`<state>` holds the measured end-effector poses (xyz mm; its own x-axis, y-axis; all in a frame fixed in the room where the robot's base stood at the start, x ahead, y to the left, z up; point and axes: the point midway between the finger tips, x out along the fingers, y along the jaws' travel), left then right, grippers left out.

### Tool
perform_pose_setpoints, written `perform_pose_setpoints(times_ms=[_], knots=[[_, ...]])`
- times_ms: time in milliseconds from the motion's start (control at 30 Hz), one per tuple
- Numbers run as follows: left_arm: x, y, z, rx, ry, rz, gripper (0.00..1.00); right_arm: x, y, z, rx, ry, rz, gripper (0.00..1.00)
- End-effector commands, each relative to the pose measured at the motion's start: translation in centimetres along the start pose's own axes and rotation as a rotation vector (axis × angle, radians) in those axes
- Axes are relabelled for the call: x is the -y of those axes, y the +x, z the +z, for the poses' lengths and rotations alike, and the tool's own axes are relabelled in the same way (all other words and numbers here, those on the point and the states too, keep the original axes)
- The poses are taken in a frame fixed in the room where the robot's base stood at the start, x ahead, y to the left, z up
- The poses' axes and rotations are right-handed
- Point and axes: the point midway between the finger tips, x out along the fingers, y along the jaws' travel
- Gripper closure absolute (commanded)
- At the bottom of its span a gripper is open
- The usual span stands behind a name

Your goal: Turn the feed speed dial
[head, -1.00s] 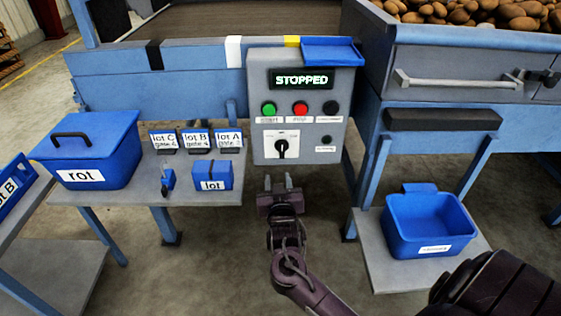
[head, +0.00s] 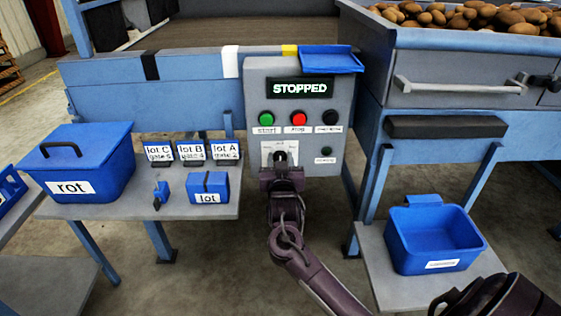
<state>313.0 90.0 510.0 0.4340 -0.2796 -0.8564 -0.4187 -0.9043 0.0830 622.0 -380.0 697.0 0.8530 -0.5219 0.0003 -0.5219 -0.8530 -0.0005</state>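The feed speed dial (head: 280,157) is a dark knob on a white plate, low on the left of the grey control panel (head: 342,97). My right gripper (head: 281,165) is right in front of the dial and overlaps its lower part. The fingertips are hard to make out against the plate, so I cannot tell whether they touch or grip the knob. The panel's display (head: 299,87) reads STOPPED. My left gripper is not in view.
Above the dial are a green button (head: 266,118), a red button (head: 299,118) and a black knob (head: 332,117). A blue tray (head: 332,60) tops the panel. The rot bin (head: 85,160) is left, an open blue bin (head: 433,240) right.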

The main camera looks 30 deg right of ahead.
Motion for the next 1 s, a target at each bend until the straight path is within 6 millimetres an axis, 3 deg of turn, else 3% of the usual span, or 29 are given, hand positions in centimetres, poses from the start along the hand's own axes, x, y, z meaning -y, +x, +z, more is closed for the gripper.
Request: perform_pose_setpoints(times_ms=[100,400,733,1000], knots=[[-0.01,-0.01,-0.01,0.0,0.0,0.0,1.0,-0.01,-0.02,0.01,0.0,0.0,0.0,0.64],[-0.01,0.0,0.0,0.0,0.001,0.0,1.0,-0.01,-0.04,0.04,0.001,0.0,0.0,1.0],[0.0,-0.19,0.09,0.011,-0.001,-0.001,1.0,-0.11,-0.05,0.04,0.002,0.037,0.001,1.0],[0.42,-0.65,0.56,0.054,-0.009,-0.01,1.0,-0.45,-0.06,0.04,0.004,0.198,0.002,1.0]])
